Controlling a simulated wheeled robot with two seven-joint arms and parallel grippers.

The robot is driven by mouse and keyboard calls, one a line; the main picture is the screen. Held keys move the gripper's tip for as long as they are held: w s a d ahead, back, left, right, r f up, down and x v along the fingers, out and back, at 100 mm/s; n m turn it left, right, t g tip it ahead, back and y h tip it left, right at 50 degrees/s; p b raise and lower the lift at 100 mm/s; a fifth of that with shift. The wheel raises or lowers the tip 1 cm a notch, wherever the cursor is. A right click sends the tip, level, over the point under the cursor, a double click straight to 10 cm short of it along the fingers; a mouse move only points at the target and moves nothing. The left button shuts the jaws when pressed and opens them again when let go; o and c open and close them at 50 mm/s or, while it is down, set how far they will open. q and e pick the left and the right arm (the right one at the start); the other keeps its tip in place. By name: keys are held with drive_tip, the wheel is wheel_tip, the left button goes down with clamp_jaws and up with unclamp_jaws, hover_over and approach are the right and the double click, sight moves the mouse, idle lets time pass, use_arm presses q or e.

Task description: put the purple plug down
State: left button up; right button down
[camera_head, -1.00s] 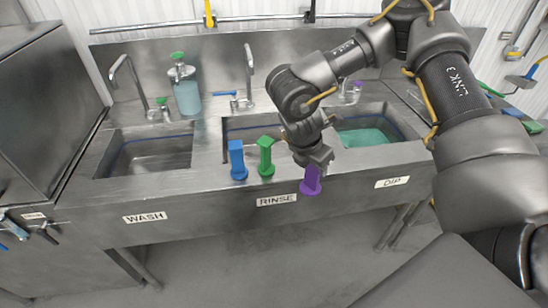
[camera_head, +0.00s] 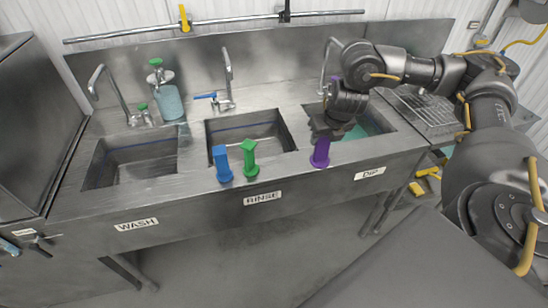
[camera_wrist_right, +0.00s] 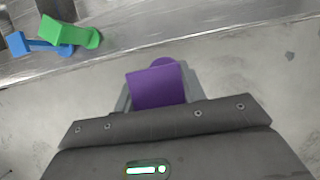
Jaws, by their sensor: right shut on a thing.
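The purple plug (camera_head: 320,152) is upright at the front edge of the sink counter, by the DIP sink. My right gripper (camera_head: 325,133) comes down over it from above and is shut on its upper part. In the right wrist view the purple plug (camera_wrist_right: 156,86) sits between the fingers of my right gripper (camera_wrist_right: 158,98). Whether the plug's base touches the counter is hard to tell. My left gripper is not in view.
A blue plug (camera_head: 222,164) and a green plug (camera_head: 249,158) stand on the counter's front edge to the left. Behind them is the RINSE sink (camera_head: 207,130). The WASH sink (camera_head: 100,165) lies at left. A soap bottle (camera_head: 168,103) and taps stand at the back.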

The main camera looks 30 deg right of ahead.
drive_tip(key=w+d+f+b, duration=0.1)
drive_tip(key=w+f+b, duration=0.3)
drive_tip(key=w+f, duration=0.5)
drive_tip(key=w, duration=0.3)
drive_tip(key=shift+w+d, duration=0.15)
drive_tip(key=shift+d, duration=0.2)
wheel_tip(320, 180, down, 4)
drive_tip(key=shift+w+r+p, duration=0.15)
drive_tip(key=shift+r+p, duration=0.05)
drive_tip(key=shift+p, duration=0.4)
drive_tip(key=shift+f, duration=0.1)
drive_tip(key=c, duration=0.8)
unclamp_jaws()
drive_tip(key=shift+c, duration=0.2)
